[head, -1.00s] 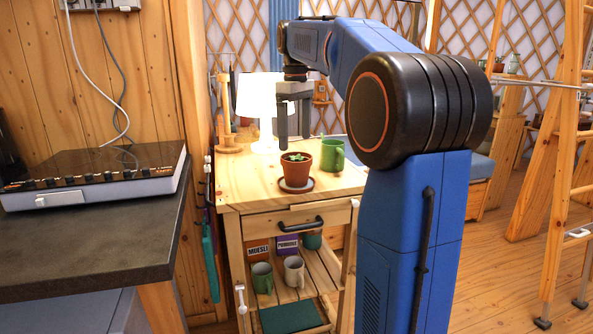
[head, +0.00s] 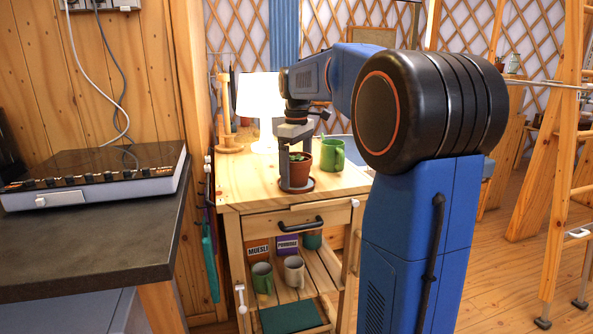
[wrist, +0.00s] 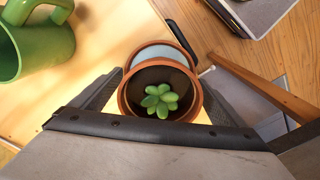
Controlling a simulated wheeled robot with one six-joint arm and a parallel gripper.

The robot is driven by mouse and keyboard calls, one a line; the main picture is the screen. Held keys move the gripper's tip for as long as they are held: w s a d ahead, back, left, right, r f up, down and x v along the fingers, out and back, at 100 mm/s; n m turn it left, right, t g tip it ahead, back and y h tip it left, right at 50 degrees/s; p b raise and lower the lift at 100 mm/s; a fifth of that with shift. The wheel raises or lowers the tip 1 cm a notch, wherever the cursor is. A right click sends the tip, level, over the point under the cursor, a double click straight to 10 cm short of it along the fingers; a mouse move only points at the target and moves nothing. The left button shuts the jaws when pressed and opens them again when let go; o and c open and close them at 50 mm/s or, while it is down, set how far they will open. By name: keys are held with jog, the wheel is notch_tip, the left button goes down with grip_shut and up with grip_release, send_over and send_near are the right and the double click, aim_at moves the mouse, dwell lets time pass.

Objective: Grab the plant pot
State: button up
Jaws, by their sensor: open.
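The plant pot (head: 301,171) is a small terracotta pot with a green succulent. It stands upright on a saucer (head: 311,185) on top of the wooden cart, near its front edge. In the wrist view the pot (wrist: 193,101) lies between the two fingers of my gripper (wrist: 160,95). My gripper (head: 292,165) points down over the pot in the head view, with one finger in front of the pot's left part. The jaws are open, one finger on each side of the pot. Contact with the pot cannot be told.
A green mug (head: 333,155) stands right behind the pot; it also shows in the wrist view (wrist: 40,40). A lit lamp (head: 259,97) stands behind on the left. A drawer handle (head: 301,225) is below. The dark counter (head: 80,225) is at the left.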

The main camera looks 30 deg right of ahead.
jog(key=shift+c, duration=0.5)
jog(key=c, duration=1.3)
